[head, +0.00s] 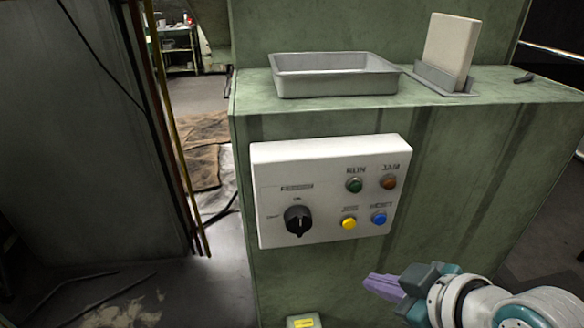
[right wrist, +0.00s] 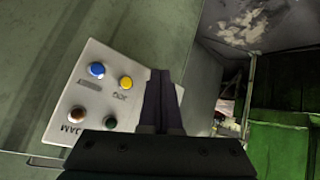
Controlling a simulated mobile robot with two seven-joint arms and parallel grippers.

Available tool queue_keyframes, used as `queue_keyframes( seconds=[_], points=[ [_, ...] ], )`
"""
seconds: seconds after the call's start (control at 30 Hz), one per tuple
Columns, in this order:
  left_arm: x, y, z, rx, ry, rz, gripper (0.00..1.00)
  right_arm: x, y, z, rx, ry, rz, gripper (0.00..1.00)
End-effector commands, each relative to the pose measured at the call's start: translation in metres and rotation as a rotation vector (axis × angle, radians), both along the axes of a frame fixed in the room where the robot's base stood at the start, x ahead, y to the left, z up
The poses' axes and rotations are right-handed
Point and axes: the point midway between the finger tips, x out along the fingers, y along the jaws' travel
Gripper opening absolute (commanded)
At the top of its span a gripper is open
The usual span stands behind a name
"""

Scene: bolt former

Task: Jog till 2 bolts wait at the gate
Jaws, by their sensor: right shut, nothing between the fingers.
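The white control box (head: 275,168) is on the front of the green machine (head: 470,140). It carries a black selector knob (head: 298,220), a green button (head: 354,185) under RUN, an orange-brown button (head: 389,182) under JAM, a yellow button (head: 349,223) and a blue button (head: 379,218). My right gripper (head: 372,284) is shut and empty, below and right of the box. In the right wrist view its fingers (right wrist: 160,102) point past the box, beside the yellow button (right wrist: 126,82); contact cannot be told. No bolts or gate are visible. My left gripper is not in view.
A grey metal tray (head: 335,84) and a pale block in a grey holder (head: 450,52) stand on the machine's ledge. A small dark object (head: 524,77) lies to their right. A dark cabinet (head: 85,130) stands at left. Open floor shows between it and the machine.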

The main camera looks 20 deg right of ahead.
Motion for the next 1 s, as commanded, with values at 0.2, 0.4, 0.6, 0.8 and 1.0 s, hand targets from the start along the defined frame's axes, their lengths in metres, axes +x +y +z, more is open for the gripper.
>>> queue_keyframes(
  seconds=[0.2,0.4,0.6,0.8,1.0],
  points=[
    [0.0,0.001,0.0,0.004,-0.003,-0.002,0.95,0.001,0.0,0.0,0.0,0.0,0.0,0.0],
    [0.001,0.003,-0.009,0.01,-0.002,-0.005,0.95,0.015,-0.003,-0.002,-0.001,-0.002,0.0,0.0],
    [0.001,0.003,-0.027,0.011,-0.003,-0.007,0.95,0.043,-0.01,-0.004,-0.001,-0.004,0.0,0.0],
    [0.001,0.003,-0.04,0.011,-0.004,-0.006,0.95,0.068,-0.016,-0.002,0.0,-0.001,0.001,0.0],
    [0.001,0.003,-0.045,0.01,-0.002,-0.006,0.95,0.082,-0.019,-0.001,0.001,0.0,0.001,0.0]
  ],
)
